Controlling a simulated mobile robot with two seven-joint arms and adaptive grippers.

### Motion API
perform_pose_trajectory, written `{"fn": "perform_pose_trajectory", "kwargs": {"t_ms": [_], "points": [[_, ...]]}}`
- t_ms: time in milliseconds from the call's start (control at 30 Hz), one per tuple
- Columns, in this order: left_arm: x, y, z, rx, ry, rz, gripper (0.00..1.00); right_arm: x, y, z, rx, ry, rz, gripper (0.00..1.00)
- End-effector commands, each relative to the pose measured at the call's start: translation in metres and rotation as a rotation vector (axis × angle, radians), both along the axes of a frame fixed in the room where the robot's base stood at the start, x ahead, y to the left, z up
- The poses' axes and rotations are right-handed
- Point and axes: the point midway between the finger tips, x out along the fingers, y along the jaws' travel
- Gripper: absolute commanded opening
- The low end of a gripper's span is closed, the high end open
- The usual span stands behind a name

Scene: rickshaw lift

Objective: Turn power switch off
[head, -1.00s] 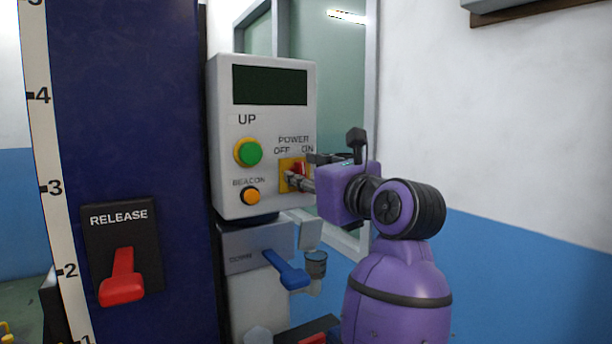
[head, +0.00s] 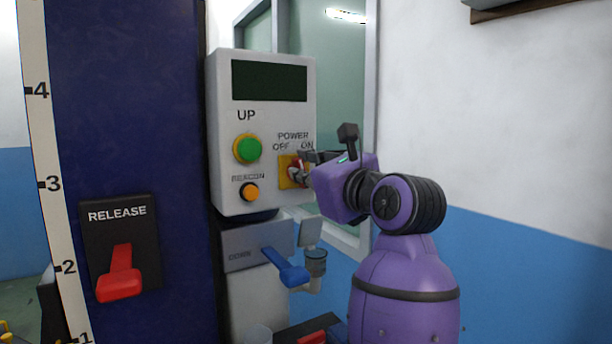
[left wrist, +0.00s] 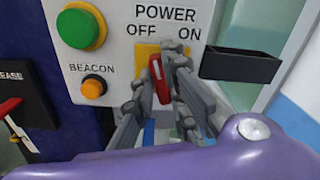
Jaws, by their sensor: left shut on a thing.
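The red power switch (left wrist: 158,80) sits on a yellow plate (left wrist: 146,52) under the POWER OFF/ON label on the grey control box (head: 224,128). In the left wrist view its handle stands nearly upright, its top leaning slightly toward OFF. My left gripper (left wrist: 156,84) is shut on the switch, with one grey finger on each side of the handle. In the head view the left gripper (head: 302,170) reaches the plate from the right and partly hides the switch. My right gripper is not in view.
A green UP button (head: 248,149) and an orange BEACON button (head: 249,192) are left of the switch. A blue DOWN lever (head: 286,267) is below. A red RELEASE lever (head: 120,274) is on the blue column (head: 130,110). Free room lies right of my arm.

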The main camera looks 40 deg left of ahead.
Motion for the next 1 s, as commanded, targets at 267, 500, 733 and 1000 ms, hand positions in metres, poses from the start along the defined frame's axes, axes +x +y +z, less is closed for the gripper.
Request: {"fn": "perform_pose_trajectory", "kwargs": {"t_ms": [267, 500, 733, 1000], "points": [[0.0, 0.0, -0.003, -0.081, -0.187, -0.002, 0.0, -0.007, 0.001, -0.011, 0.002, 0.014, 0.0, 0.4], [-0.001, 0.0, -0.003, -0.133, -0.313, 0.0, 0.0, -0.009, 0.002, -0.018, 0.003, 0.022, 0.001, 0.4], [-0.002, 0.0, -0.002, -0.157, -0.377, 0.0, 0.0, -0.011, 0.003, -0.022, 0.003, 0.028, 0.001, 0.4], [-0.002, 0.001, -0.002, -0.163, -0.392, 0.0, 0.0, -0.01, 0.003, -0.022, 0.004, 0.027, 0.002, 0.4]]}}
